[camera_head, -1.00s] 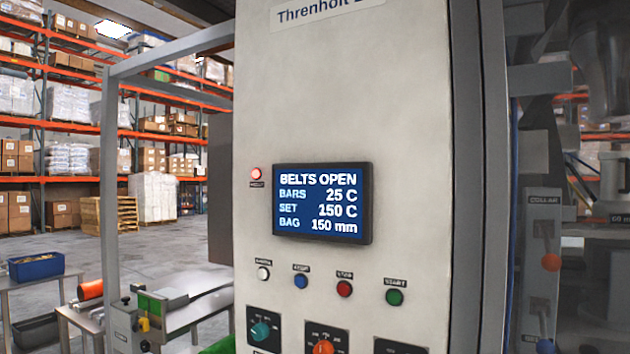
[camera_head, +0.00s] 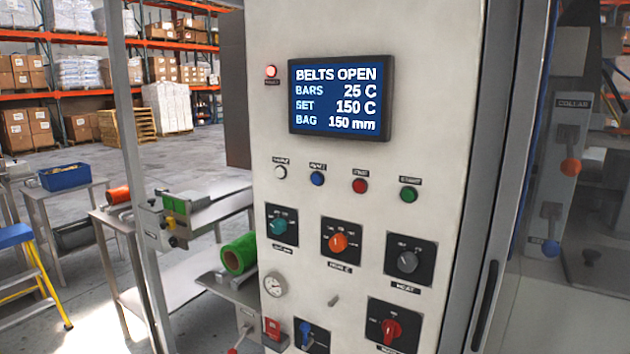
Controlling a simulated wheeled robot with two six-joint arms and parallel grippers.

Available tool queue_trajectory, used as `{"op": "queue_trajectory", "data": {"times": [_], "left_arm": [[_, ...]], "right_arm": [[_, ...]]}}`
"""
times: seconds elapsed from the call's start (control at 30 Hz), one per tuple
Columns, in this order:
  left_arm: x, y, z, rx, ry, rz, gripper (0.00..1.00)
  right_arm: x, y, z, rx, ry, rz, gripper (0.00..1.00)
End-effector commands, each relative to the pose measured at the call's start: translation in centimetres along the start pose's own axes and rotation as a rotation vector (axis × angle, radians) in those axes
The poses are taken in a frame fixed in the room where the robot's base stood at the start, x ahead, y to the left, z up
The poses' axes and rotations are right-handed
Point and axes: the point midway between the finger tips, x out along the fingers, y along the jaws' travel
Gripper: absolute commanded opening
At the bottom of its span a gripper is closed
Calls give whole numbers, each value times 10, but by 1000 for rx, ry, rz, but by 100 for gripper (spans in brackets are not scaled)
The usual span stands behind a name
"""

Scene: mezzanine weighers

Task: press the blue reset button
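The blue button (camera_head: 317,179) is a small round button on the pale control cabinet (camera_head: 440,150), in a row below the screen. A white button (camera_head: 280,172) is to its left; a red button (camera_head: 360,186) and a green button (camera_head: 408,194) are to its right. The small labels above them are too blurred to read surely. The screen (camera_head: 340,97) reads BELTS OPEN, BARS 25 C, SET 150 C, BAG 150 mm. A red lamp (camera_head: 270,71) beside the screen looks lit. Neither of my grippers is in view.
Below the buttons are a teal knob (camera_head: 278,226), an orange knob (camera_head: 338,243), a grey knob (camera_head: 407,262), a red knob (camera_head: 391,330) and a gauge (camera_head: 273,284). A green roll (camera_head: 239,255) and metal tables stand left. A yellow-legged blue stool (camera_head: 16,236) stands far left.

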Motion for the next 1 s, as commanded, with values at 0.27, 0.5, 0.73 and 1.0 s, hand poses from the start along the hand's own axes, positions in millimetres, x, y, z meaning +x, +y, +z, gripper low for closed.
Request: {"op": "queue_trajectory", "data": {"times": [0.27, 0.5, 0.73, 1.0], "left_arm": [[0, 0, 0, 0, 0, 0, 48], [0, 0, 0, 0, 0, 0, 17], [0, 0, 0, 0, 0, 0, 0], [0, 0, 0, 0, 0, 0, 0]], "right_arm": [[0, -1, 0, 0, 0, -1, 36], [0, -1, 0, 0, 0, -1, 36], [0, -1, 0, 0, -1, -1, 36], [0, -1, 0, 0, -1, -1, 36]]}}
